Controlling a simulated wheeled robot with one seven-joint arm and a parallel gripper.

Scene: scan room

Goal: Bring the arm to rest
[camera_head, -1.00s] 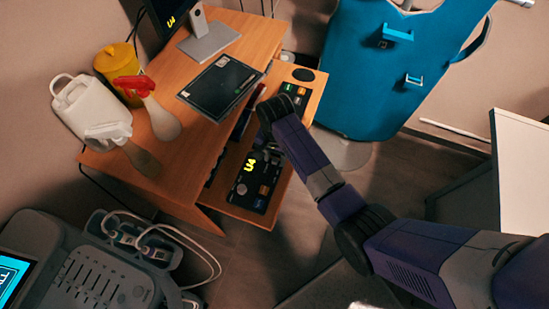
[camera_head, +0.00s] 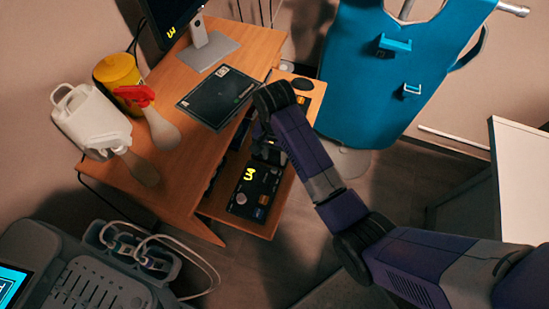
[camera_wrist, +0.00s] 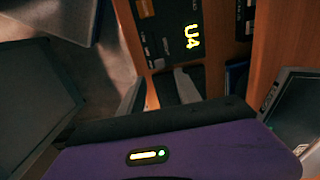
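My arm (camera_head: 310,160), purple and black, reaches from the lower right over the floor to the wooden desk. My gripper (camera_head: 268,152) is at its far end, low beside the desk's pull-out shelf and largely hidden by the wrist in the head view. In the wrist view my purple gripper body fills the bottom, with short grey and dark finger-like shapes (camera_wrist: 165,88) above it. They point towards a black panel with yellow marks (camera_wrist: 172,35). I see no held object. The finger gap and any contact with the shelf are unclear.
A blue apron (camera_head: 375,90) stands behind. Open floor (camera_head: 250,265) lies below the shelf.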

